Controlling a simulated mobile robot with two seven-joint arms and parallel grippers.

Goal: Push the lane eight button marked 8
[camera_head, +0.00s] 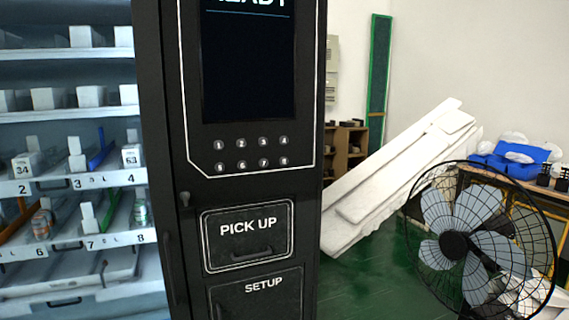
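The round button marked 8 (284,161) is at the right end of the lower row on the black vending machine panel (305,120). The button marked 4 (284,141) is directly above it, and the button marked 7 (263,163) is to its left. The dark screen (248,65) above the buttons shows large white text, cut off at the top, that seems to read READY. Neither of my grippers is in view. Nothing covers the buttons.
A PICK UP door (247,237) and a SETUP panel (262,298) lie below the buttons. Shelves of numbered lanes (70,183) are at the left. A large fan (480,245) and a leaning white slab (390,180) stand at the right on green floor.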

